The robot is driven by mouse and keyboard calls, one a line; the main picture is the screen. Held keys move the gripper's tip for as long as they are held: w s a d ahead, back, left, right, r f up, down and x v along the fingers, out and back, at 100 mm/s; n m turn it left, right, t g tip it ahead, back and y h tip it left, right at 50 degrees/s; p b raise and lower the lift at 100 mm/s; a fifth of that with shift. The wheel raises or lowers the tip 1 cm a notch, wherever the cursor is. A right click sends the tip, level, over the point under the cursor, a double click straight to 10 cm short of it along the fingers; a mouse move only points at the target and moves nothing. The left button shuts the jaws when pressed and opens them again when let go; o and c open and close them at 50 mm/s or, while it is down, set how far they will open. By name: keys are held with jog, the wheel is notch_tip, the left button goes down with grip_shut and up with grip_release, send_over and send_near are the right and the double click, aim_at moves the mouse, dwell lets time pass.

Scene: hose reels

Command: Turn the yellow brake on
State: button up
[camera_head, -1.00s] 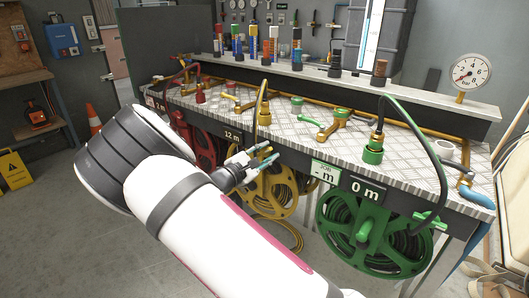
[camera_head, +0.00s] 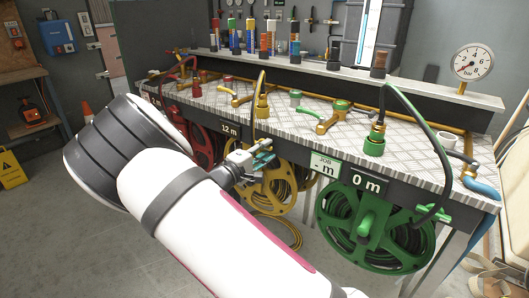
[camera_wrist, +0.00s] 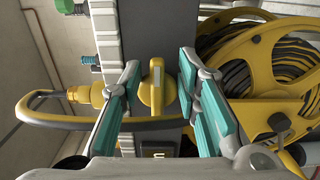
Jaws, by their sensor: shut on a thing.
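The yellow brake (camera_wrist: 157,88) is a small yellow knob with a pale stripe, on the dark front rail of the bench by the yellow reel. In the head view my gripper (camera_head: 259,156) is at the bench's front edge above the yellow reel (camera_head: 274,197), and the fingers hide the brake there. The yellow reel, wound with dark hose, also shows at the right of the wrist view (camera_wrist: 248,42).
A green reel (camera_head: 362,222) stands to the right under the bench, a red reel (camera_head: 203,148) to the left. The bench top (camera_head: 300,125) carries brass pipes, valves and hose fittings. A yellow hose lies on the floor below.

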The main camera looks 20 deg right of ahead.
jog(key=shift+w+a+r, duration=0.2)
jog(key=shift+a+r, duration=0.05)
jog(key=shift+r, duration=0.05)
jog(key=o, duration=1.2)
jog(key=shift+s, duration=0.1)
jog(key=shift+o, duration=0.2)
jog(key=shift+d+f, duration=0.1)
jog(key=v, duration=1.2)
